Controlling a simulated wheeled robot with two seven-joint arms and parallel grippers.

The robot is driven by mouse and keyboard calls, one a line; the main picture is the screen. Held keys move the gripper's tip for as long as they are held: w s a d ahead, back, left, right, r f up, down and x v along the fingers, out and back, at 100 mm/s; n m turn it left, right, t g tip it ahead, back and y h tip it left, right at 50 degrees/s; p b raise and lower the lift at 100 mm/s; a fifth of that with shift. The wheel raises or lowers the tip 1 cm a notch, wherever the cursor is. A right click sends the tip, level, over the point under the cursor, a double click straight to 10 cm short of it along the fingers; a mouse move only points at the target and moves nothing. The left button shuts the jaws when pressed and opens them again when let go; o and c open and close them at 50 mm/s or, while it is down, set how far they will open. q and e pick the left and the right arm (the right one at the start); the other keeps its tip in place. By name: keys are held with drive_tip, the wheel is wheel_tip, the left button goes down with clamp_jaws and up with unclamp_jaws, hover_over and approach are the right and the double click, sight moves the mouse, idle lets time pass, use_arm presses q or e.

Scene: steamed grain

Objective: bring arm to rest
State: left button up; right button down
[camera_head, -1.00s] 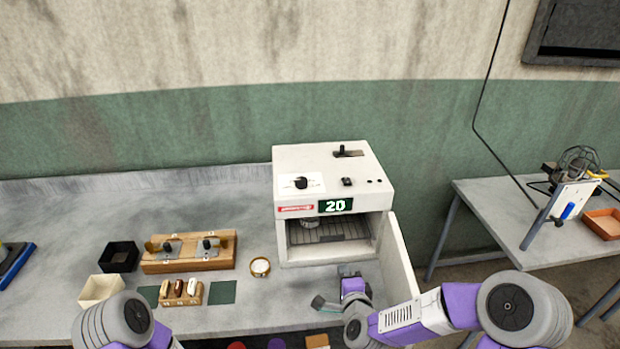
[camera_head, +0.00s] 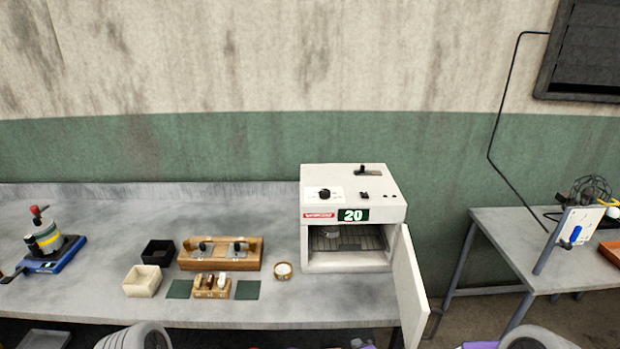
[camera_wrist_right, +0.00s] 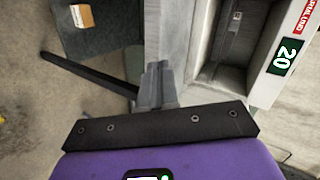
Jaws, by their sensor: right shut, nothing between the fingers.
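My right gripper (camera_wrist_right: 157,85) shows in the right wrist view with its fingers together and nothing between them. In the head view only a sliver of it (camera_head: 357,343) shows at the bottom edge, below the bench front. The white oven (camera_head: 352,215) stands on the bench with its display reading 20. Its door (camera_head: 410,285) hangs open to the right, and a small container (camera_head: 331,231) sits on the rack inside. The oven's open side also shows in the wrist view (camera_wrist_right: 262,85), to the right of my fingers. My left gripper is out of view.
The grey bench (camera_head: 90,303) holds a wooden rack (camera_head: 220,260), a round dish (camera_head: 283,271), a black box (camera_head: 158,252), a cream box (camera_head: 142,281) and a blue-based device (camera_head: 45,245). A second table (camera_head: 510,230) stands at right. The open door reaches past the bench front.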

drive_tip(key=s+a+f+n+g+y, duration=0.2)
drive_tip(key=s+f+n+g, duration=0.9)
drive_tip(key=s+f, duration=0.8)
drive_tip(key=s, duration=0.4)
drive_tip(key=shift+a+f+n, duration=0.15)
drive_tip(key=shift+a+n, duration=0.25)
drive_tip(key=shift+s+a, duration=0.1)
